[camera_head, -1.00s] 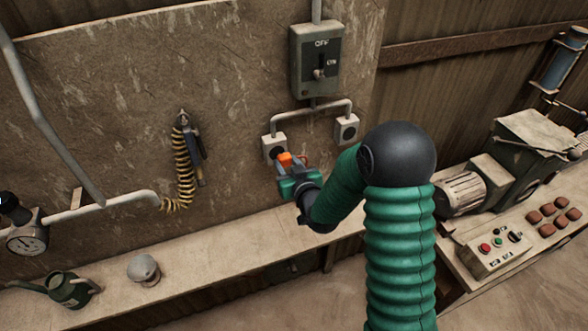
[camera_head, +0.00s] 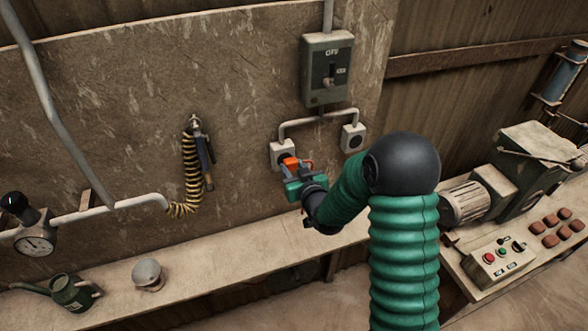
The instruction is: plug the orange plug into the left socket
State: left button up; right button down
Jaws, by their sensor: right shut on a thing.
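The orange plug (camera_head: 290,163) is held in my right gripper (camera_head: 296,172), which is shut on it. The plug is right in front of the left socket (camera_head: 277,148), a pale box on the wall with a dark round face. The plug overlaps the lower right of that face, and I cannot tell whether it touches or is inside. The right socket (camera_head: 353,137) is empty, up and to the right. The green gripper body hides part of the plug. My left gripper is not in view.
A grey switch box (camera_head: 327,68) marked OFF and ON hangs above the sockets, joined by pipes. A coiled striped hose (camera_head: 190,175) hangs to the left. The shelf (camera_head: 215,250) below holds a watering can (camera_head: 72,292) and a domed object (camera_head: 147,273). A control box (camera_head: 495,258) stands right.

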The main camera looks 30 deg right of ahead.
jog(key=shift+a+r, duration=0.15)
jog(key=shift+a, duration=0.15)
jog(key=shift+d, duration=0.5)
jog(key=shift+w+d+f, duration=0.1)
jog(key=shift+d+f, duration=0.05)
jog(key=shift+f, duration=0.1)
jog(key=shift+a+r, duration=0.1)
jog(key=shift+a, duration=0.25)
jog(key=shift+a+r, duration=0.2)
jog(key=shift+a, duration=0.35)
jog(key=shift+d+f+b, duration=0.1)
jog(key=shift+d+b, duration=0.1)
jog(key=shift+b, duration=0.15)
jog(key=shift+d, duration=0.35)
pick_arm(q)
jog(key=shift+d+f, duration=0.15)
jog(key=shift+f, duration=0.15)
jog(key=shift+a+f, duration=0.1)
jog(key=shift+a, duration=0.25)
pick_arm(e)
jog(key=shift+w+a, duration=0.3)
